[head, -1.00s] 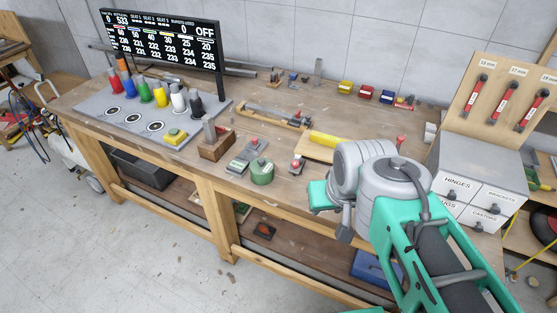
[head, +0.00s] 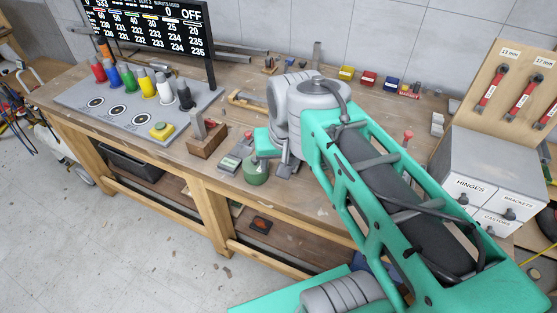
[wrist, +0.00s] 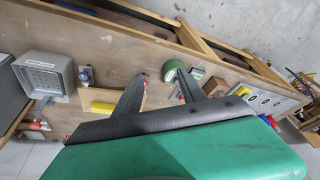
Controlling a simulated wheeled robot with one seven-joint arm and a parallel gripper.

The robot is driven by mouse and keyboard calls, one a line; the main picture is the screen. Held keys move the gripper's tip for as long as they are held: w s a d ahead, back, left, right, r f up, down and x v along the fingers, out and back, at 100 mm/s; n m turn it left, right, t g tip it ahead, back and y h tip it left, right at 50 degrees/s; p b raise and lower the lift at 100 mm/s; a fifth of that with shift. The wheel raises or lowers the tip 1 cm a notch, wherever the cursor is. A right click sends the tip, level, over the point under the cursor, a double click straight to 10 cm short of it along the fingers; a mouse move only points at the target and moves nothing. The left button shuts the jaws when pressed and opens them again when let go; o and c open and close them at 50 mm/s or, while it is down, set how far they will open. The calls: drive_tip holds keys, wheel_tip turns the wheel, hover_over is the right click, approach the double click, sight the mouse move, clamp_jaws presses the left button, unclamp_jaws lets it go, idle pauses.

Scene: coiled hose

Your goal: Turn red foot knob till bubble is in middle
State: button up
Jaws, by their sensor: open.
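A red knob (head: 408,137) shows just right of my arm in the head view, near the drawer cabinet; I cannot tell surely whether it is the foot knob. In the wrist view a yellow level-like bar (wrist: 103,108) lies on a pale wooden board (wrist: 126,101), left of my fingers; its bubble is too small to see. My arm hides the board in the head view. My gripper (wrist: 162,75) is open and empty above the bench. A green round tin (wrist: 172,71) shows by the right fingertip and also below my wrist in the head view (head: 256,173).
The drawer cabinet (head: 487,165) stands at the right. A wooden block holder (head: 207,137) and a grey panel (head: 75,97) with coloured pegs lie left, before the scoreboard (head: 150,25). Small bins (head: 368,78) line the back. Bare bench (head: 225,75) shows left of my arm.

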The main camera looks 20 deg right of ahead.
drive_tip(key=w+d+f+m+g+b, duration=0.1)
drive_tip(key=w+d+f+m+b, duration=0.1)
drive_tip(key=w+d+f+m, duration=0.1)
drive_tip(key=w+d+f+m+g+b, duration=0.1)
drive_tip(key=w+d+f+m+b, duration=0.2)
drive_tip(key=w, duration=0.4)
drive_tip(key=w+d+f+m+g+b, duration=0.1)
drive_tip(key=w+d+f+m+b, duration=0.1)
drive_tip(key=w+d+f+m, duration=0.2)
drive_tip(key=shift+w+d+f+m+g+b, duration=0.15)
drive_tip(key=shift+w+m+g, duration=0.05)
drive_tip(key=shift+w+m, duration=0.25)
drive_tip(key=shift+w+d+f+m+g+b, duration=0.15)
drive_tip(key=shift+w+m+g, duration=0.05)
drive_tip(key=shift+w+m, duration=0.25)
wheel_tip(320, 180, down, 7)
drive_tip(key=shift+f+p, duration=0.2)
drive_tip(key=shift+p, duration=0.2)
drive_tip(key=shift+c, duration=0.6)
clamp_jaws()
